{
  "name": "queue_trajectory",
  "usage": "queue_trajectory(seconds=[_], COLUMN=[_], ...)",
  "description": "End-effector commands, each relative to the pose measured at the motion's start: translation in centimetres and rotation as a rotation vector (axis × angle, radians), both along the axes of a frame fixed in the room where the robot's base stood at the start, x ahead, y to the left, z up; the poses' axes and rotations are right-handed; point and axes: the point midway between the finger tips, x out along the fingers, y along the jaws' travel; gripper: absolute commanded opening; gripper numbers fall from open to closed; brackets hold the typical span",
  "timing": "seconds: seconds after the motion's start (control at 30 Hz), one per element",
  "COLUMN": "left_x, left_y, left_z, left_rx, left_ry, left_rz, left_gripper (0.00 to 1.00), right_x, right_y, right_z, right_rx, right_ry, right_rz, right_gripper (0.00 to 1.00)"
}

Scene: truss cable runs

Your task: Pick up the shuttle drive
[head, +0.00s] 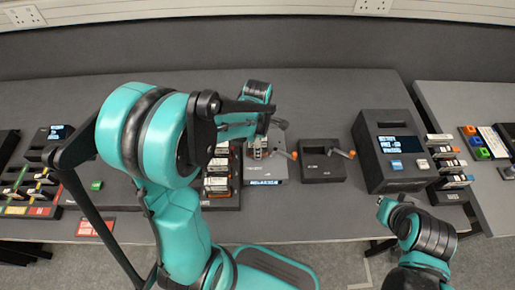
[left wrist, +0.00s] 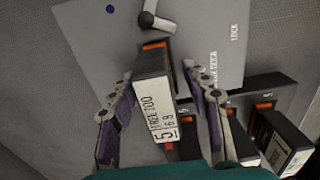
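The shuttle drive, a dark box with a white label and an orange end (left wrist: 157,105), stands in the middle of the left wrist view, by a grey dock plate. My left gripper (left wrist: 158,80) has one finger on each side of it. A narrow gap seems to show beside the right finger, so the fingers look open around the drive. In the head view my left gripper (head: 260,143) is over the grey dock (head: 265,170), and my arm hides much of the drive. My right gripper (head: 391,201) is low at the right, away from the drive; its finger opening is unclear.
A lever (left wrist: 152,20) is close beyond the drive. A dark unit with an orange lever (head: 322,168) stands right of the dock. A console with a screen (head: 388,150) is farther right. Several drives sit in a rack (head: 220,185) beside the dock.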

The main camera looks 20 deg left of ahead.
Motion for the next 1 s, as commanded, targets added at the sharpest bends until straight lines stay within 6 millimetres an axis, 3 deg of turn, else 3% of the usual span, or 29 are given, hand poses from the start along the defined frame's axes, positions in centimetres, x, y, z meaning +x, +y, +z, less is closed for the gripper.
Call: queue_trajectory(seconds=[0.03, 0.17, 0.57, 1.0], left_x=[0.0, 0.0, 0.0, 0.0], left_y=[0.0, 0.0, 0.0, 0.0], left_z=[0.0, 0.0, 0.9, 9.1], left_rx=[0.0, 0.0, 0.0, 0.0], left_ry=[0.0, 0.0, 0.0, 0.0], left_rz=[0.0, 0.0, -0.001, -0.001], left_gripper=[0.32, 0.0, 0.0, 0.0], right_x=[0.0, 0.0, 0.0, 0.0], right_y=[0.0, 0.0, 0.0, 0.0], right_z=[0.0, 0.0, 0.5, 4.0], right_rx=[0.0, 0.0, 0.0, 0.0], right_ry=[0.0, 0.0, 0.0, 0.0], right_rz=[0.0, 0.0, 0.0, 0.0], right_gripper=[0.0, 0.0, 0.0, 0.0])
